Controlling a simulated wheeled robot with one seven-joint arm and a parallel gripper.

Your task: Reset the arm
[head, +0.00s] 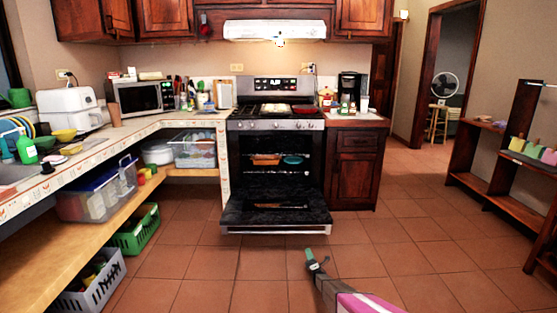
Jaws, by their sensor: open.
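My arm rises from the bottom edge of the head view, right of centre, with a pink and white part at its base. My gripper (314,261) is at its far end, low over the tiled floor and in front of the oven. It is small in the picture; its jaws are open. A teal-green piece shows at its tip, and I cannot tell whether it is part of the gripper.
The oven door (275,212) is folded down ahead of the gripper; a orange dish (265,160) and a teal dish (292,160) sit inside. Bins and a low shelf (60,245) line the left. A shelf unit (492,205) stands right. The tiled floor (400,230) between is clear.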

